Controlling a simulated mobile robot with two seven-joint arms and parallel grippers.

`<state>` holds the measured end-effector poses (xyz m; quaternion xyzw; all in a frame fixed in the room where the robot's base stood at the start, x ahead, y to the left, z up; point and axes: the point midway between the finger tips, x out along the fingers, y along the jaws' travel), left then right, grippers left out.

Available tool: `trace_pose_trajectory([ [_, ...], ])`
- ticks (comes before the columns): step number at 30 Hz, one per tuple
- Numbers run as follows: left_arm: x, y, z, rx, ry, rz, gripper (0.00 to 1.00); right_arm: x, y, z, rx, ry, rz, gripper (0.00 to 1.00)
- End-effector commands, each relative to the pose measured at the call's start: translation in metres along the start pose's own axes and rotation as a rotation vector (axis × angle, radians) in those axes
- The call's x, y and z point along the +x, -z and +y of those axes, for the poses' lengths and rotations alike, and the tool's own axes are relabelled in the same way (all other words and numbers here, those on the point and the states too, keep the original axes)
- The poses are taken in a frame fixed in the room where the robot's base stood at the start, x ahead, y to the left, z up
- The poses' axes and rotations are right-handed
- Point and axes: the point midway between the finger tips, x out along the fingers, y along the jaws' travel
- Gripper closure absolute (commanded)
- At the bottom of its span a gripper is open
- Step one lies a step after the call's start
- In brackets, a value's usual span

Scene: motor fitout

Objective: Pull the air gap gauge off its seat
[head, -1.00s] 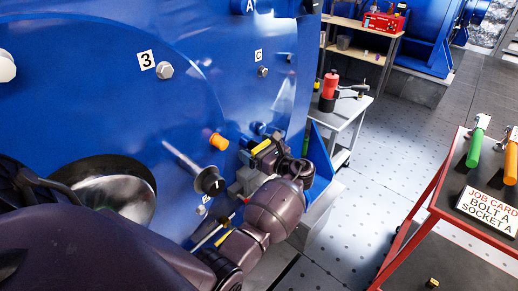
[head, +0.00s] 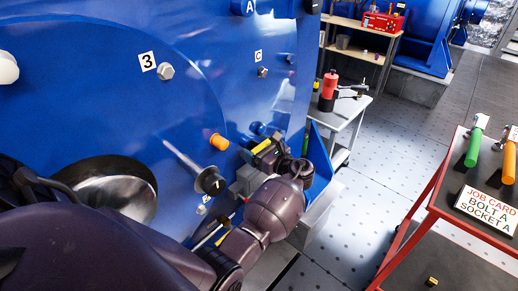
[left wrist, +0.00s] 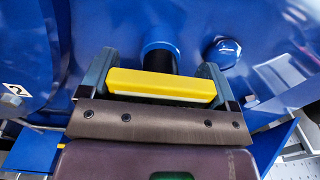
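My left gripper (left wrist: 160,88) reaches to the blue machine wall, its two grey fingers on either side of a yellow block, which I take to be the air gap gauge (left wrist: 162,86). The block spans the gap and its ends meet the fingers. Behind it a black cylinder (left wrist: 160,62) runs into a blue collar (left wrist: 159,46) on the wall; I take the collar as the seat. In the head view the yellow block (head: 262,145) shows small at the left gripper (head: 258,158), partly hidden by the wrist. My right gripper is not in view.
A blue bolt head (left wrist: 223,51) sits right of the collar. An orange cap (head: 218,141) and a black knob (head: 210,181) stick out of the wall left of the gripper. A grey side table (head: 342,112) and a red cart (head: 432,195) stand right, with open floor between.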

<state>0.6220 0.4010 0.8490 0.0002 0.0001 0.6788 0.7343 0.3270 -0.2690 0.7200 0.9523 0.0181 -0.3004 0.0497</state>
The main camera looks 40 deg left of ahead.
Motion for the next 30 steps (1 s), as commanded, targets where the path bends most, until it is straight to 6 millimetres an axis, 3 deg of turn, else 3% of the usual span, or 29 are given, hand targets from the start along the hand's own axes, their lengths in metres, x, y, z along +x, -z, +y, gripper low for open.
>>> trace_pose_trajectory([
  [3, 0.000, 0.000, 0.000, -0.001, 0.000, 0.000, 0.55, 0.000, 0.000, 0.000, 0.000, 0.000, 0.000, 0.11],
  [30, -0.024, -0.001, 0.000, -0.001, 0.000, 0.000, 0.55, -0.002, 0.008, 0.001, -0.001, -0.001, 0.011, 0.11],
])
